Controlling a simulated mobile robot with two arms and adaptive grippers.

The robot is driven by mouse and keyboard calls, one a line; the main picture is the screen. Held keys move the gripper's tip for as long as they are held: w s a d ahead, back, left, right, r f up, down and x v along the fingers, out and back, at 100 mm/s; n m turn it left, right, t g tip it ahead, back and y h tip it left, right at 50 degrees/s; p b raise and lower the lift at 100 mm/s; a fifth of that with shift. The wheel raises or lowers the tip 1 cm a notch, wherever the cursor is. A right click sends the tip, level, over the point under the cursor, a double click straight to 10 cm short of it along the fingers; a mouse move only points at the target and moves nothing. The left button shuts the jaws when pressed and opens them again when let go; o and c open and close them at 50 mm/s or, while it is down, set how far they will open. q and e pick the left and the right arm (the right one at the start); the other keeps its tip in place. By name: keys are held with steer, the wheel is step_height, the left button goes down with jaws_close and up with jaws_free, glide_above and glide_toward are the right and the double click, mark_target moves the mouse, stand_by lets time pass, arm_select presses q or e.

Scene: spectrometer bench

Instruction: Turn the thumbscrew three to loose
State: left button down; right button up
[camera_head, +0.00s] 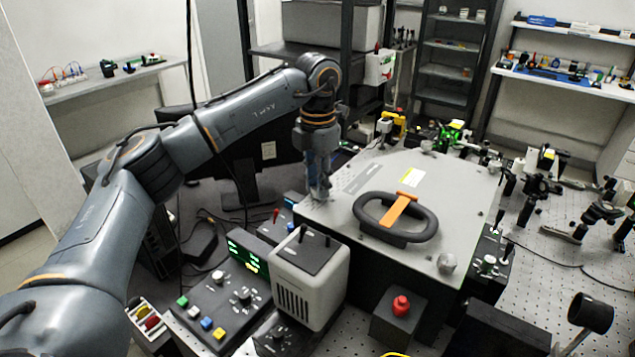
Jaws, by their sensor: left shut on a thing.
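The dark box with a flat grey lid (449,190) fills the middle right. Silver thumbscrews sit at its corners: one at the front right (446,263), one at the back (427,147) and one at the right (494,166). My left gripper (319,194) points down at the lid's left corner. It is shut on the thumbscrew there, which its fingers mostly hide. I cannot read any number on the thumbscrews. My right gripper is not in view.
A black ring handle with an orange bar (397,214) stands on the lid, right of my left gripper. A light grey box (311,280), a control panel with buttons (222,308) and a red button (401,305) stand in front. Optical mounts crowd the perforated bench (540,270) at right.

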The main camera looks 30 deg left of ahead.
arm_select(q)
steer(key=n, duration=0.6)
steer(key=shift+n, duration=0.3)
stand_by(0.4)
steer(key=c, duration=1.1)
jaws_free()
steer(key=shift+o, duration=0.2)
steer(key=shift+r, duration=0.1)
step_height(320, 180, up, 12)
